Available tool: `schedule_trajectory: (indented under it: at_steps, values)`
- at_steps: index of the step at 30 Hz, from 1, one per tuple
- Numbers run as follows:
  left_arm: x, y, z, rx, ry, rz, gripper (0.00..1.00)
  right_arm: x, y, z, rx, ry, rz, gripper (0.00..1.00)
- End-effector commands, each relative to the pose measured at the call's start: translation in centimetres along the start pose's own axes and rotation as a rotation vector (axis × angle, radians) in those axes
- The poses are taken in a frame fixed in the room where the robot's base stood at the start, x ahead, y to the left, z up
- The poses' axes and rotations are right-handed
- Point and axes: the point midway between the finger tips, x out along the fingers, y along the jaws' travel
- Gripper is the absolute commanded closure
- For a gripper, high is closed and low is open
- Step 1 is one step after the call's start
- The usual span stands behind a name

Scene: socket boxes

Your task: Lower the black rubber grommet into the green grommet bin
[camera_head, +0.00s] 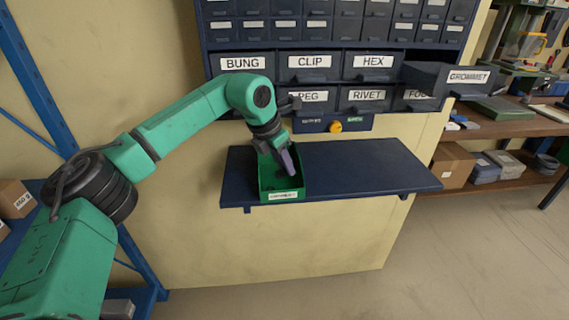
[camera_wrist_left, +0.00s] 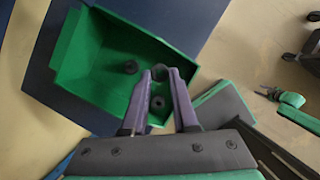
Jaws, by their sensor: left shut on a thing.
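The green grommet bin (camera_head: 268,185) stands on the dark blue shelf with a white label on its front. It also shows in the left wrist view (camera_wrist_left: 85,55), open side toward the camera. My left gripper (camera_head: 289,167) reaches down over the bin's opening. In the left wrist view its purple fingers (camera_wrist_left: 160,75) are shut on a black rubber grommet (camera_wrist_left: 159,71), held at the fingertips. Two more dark grommets lie on the bin floor, one (camera_wrist_left: 130,67) left of the fingertips and one (camera_wrist_left: 157,102) seen between the fingers. The held grommet's height above the floor is hard to tell.
The blue shelf (camera_head: 360,170) is bare to the right of the bin. Above it is a cabinet of labelled drawers (camera_head: 315,62); the GROMMET drawer (camera_head: 440,80) sticks out at the right. A workbench (camera_head: 520,120) with boxes stands farther right.

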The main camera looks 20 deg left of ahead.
Motion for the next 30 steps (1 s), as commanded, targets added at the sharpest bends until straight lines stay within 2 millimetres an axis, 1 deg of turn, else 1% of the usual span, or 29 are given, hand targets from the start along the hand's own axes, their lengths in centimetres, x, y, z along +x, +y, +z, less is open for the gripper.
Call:
schedule_trajectory:
  at_steps: [30]
  values:
    - [1.5,0.0,-0.6,0.000,0.000,0.000,1.00,1.0,-0.1,0.1,0.001,0.000,-0.001,0.50]
